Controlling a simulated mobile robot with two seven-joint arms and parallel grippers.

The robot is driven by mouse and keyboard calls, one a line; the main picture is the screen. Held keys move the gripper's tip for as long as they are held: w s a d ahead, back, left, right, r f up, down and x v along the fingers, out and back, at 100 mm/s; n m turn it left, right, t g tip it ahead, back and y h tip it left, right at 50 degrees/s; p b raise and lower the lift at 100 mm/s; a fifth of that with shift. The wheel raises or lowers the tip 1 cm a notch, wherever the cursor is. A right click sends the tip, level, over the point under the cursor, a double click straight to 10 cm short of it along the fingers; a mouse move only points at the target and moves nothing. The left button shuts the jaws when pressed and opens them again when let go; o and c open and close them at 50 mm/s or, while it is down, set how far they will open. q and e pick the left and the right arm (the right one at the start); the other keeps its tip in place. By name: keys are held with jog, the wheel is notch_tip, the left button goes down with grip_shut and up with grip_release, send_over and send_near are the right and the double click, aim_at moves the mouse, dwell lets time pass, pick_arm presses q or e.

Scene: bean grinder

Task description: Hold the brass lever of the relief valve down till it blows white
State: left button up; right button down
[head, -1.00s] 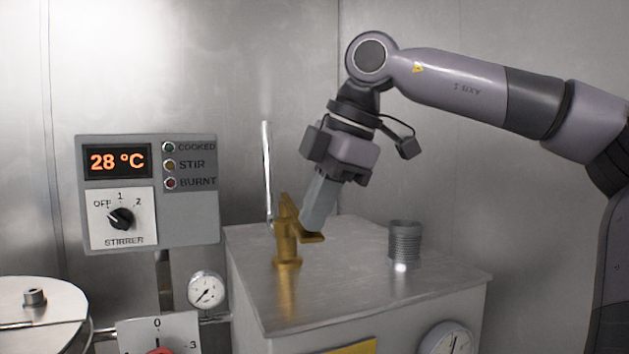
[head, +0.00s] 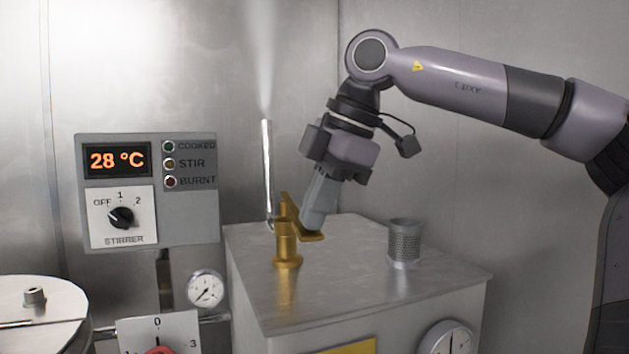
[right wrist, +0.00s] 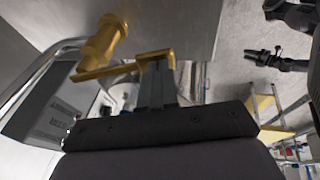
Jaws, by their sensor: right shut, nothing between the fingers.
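The brass relief valve (head: 286,247) stands on the grey metal box. Its flat brass lever (head: 312,237) sticks out to the right, under my right gripper (head: 313,226). The right gripper is shut and empty, and its fingertips rest against the lever top. The right wrist view also shows the lever (right wrist: 100,71) at the fingertips (right wrist: 157,62) and the valve body (right wrist: 103,40). A thin upright pipe (head: 267,170) rises behind the valve, with a faint whitish plume above its top. A dark gripper, seemingly my left (right wrist: 262,57), shows small at the right; its jaw state is unclear.
A control panel (head: 189,222) at the left reads 28 °C, its stirrer knob (head: 121,217) at about 1. A silver perforated cylinder (head: 404,243) stands on the box top (head: 350,285), right of the gripper. Gauges (head: 205,289) sit lower down.

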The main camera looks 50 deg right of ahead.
pick_arm(q)
jog(key=shift+r, duration=0.1)
pick_arm(e)
jog(key=shift+r, duration=0.1)
pick_arm(q)
jog(key=shift+r+p, duration=0.65)
jog(key=shift+p, duration=0.1)
pick_arm(e)
jog(key=shift+r, duration=0.75)
